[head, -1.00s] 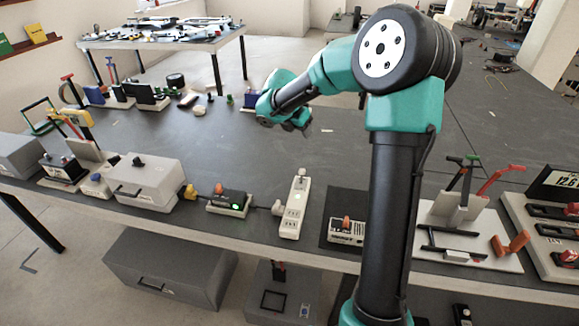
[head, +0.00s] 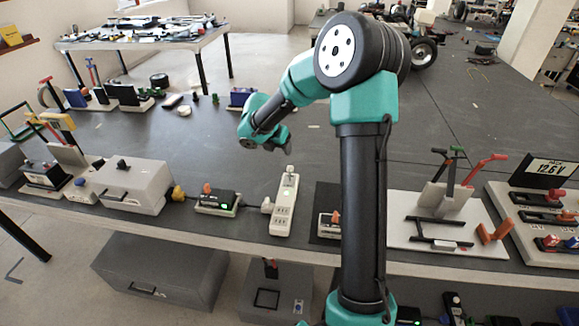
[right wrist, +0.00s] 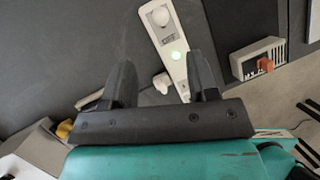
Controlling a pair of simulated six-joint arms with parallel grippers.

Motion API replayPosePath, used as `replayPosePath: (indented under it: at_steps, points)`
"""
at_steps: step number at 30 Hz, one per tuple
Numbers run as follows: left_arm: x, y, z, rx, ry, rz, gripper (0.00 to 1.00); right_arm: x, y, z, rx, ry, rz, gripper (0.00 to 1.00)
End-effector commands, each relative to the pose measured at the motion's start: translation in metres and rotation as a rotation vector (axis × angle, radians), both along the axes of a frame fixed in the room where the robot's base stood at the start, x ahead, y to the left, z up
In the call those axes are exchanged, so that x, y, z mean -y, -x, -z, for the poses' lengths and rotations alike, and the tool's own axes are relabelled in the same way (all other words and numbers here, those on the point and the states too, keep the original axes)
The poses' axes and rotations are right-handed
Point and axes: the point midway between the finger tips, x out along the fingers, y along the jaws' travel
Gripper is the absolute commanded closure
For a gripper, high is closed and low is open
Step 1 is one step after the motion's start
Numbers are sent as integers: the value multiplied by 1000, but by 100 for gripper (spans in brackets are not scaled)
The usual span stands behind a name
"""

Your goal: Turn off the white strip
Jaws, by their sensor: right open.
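The white strip (head: 283,208) lies on the dark bench top near its front edge, with sockets along its length. My right gripper (head: 285,146) hangs above the bench, just beyond the strip's far end. In the right wrist view the right gripper (right wrist: 164,78) is open and empty, with its fingers apart and the strip showing between them. My left gripper is not in view.
A black box with a green light (head: 217,199) and a grey case (head: 136,185) stand left of the strip. A small white unit with an orange switch (head: 329,222) is to its right. A white plug (right wrist: 162,82) sits beside the strip.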

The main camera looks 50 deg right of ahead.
Motion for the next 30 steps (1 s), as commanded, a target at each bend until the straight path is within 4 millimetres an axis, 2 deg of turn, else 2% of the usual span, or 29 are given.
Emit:
replayPosePath:
  at_steps: [3, 18, 24, 30]
  points:
    - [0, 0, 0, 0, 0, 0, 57, 9, 1, 21, -4, -2, 2, 46]
    - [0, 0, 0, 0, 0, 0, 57, 42, 1, 96, -2, -1, 2, 46]
    - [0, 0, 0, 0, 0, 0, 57, 49, 0, 112, 1, -1, 2, 46]
    - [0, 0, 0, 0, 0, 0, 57, 50, 0, 114, 2, 0, 1, 46]
